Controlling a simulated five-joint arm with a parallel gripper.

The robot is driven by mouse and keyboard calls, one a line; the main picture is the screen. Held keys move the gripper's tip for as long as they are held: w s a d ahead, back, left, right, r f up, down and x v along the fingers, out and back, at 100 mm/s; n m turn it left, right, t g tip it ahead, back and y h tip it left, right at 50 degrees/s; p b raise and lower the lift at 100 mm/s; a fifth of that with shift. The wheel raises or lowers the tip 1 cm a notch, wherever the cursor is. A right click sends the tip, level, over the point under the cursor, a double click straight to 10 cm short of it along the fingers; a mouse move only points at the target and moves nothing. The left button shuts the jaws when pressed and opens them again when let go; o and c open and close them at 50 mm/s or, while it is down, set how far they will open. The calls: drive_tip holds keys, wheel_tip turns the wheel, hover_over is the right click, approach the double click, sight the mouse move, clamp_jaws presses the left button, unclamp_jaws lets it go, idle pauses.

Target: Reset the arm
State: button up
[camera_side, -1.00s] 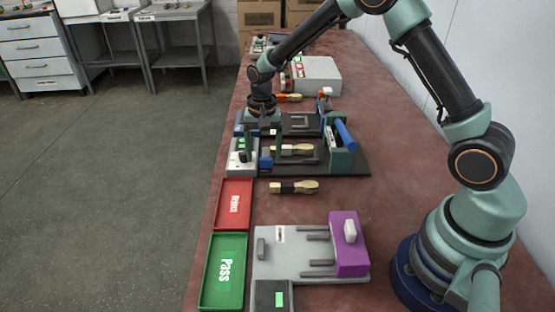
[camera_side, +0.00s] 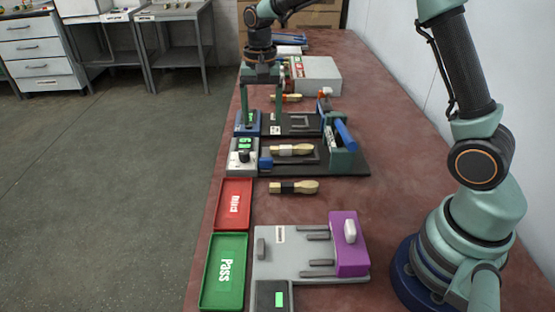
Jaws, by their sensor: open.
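My gripper (camera_side: 262,118) is open and empty, with its two green fingers pointing down above the back part of the dark fixture. The dark fixture (camera_side: 350,163) has a green block with a blue handle (camera_side: 345,135) at its right. A wooden spoon-like piece (camera_side: 291,150) with a pale handle lies in the fixture. A second wooden piece (camera_side: 293,187) with a dark band lies on the table in front of it. The fingertips appear apart from both pieces.
A red Reject tray (camera_side: 234,203) and a green Pass tray (camera_side: 223,270) line the left edge of the table (camera_side: 400,180). A grey plate with a purple block (camera_side: 349,244) stands in front. A control box (camera_side: 243,157), an orange-handled tool (camera_side: 286,97) and a grey box (camera_side: 316,75) are further back.

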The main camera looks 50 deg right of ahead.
drive_tip(key=s+r+n+t, duration=0.2)
drive_tip(key=s+r+n, duration=0.2)
drive_tip(key=s, duration=0.5)
drive_tip(key=s+d+r+n+t, duration=0.1)
drive_tip(key=s+r+n+t, duration=0.2)
drive_tip(key=s, duration=0.6)
wheel_tip(320, 180, up, 2)
drive_tip(key=shift+s+r+n+t, duration=0.2)
drive_tip(key=shift+n+t, duration=0.1)
drive_tip(key=shift+n, duration=0.7)
